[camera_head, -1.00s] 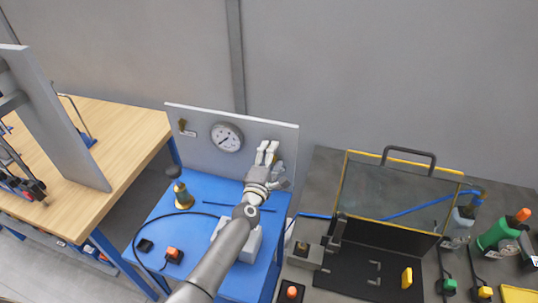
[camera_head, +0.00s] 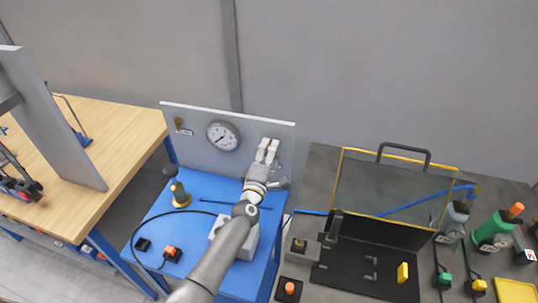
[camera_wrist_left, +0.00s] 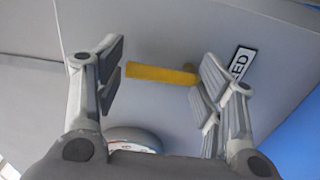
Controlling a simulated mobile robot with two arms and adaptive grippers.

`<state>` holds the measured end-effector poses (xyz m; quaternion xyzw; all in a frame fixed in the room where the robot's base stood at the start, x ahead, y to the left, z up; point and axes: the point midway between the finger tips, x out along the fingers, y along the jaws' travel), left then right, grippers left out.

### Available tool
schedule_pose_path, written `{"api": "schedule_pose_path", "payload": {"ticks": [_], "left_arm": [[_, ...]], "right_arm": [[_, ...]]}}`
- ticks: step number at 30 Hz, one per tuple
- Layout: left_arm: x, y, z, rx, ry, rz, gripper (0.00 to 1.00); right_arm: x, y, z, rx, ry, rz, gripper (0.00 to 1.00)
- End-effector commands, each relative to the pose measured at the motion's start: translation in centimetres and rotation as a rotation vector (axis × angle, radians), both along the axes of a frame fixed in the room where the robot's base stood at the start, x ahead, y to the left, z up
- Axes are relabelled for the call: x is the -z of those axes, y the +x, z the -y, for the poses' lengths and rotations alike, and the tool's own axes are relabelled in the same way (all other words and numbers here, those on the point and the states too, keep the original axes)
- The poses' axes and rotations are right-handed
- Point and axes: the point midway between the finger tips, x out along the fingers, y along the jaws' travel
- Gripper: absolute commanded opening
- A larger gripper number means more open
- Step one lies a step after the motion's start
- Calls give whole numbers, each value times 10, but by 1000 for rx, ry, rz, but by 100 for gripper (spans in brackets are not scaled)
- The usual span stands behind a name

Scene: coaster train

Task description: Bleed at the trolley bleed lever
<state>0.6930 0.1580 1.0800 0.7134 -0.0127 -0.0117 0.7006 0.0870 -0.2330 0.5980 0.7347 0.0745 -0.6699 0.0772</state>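The bleed lever (camera_wrist_left: 160,74) is a yellow bar on a grey panel, seen in the left wrist view. A label (camera_wrist_left: 240,64) with the letters "ED" showing sits beside it. My left gripper (camera_head: 267,148) is open at the right part of the panel (camera_head: 194,150), right of the round gauge (camera_head: 223,135). In the left wrist view the open fingers (camera_wrist_left: 160,86) stand on either side of the lever, which spans most of the gap; contact cannot be told. In the head view the gripper hides the lever. My right gripper is not in view.
The blue trolley top (camera_head: 165,215) carries a brass fitting (camera_head: 180,194), a black cable and a red button box (camera_head: 172,254). A wooden bench (camera_head: 130,125) stands left. Right are a clear yellow-edged guard (camera_head: 385,190) and a green bottle (camera_head: 492,233).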

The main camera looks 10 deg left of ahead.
Motion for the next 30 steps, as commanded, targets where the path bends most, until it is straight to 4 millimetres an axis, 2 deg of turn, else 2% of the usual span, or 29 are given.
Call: {"api": "schedule_pose_path", "payload": {"ticks": [1, 4, 5, 19, 23, 30], "left_arm": [[1, 0, 0, -1, 1, -1, 73], [2, 0, -1, 0, 0, -3, 86], [2, -1, 0, 0, 0, -4, 86], [2, -5, 0, 0, -4, -3, 86], [2, -18, 0, 0, -5, -3, 86], [3, -59, -2, -1, -4, -5, 86]], "right_arm": [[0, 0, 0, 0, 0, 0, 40], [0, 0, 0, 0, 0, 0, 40], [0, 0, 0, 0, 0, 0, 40], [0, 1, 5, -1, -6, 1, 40], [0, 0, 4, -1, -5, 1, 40], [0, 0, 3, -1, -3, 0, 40]]}}
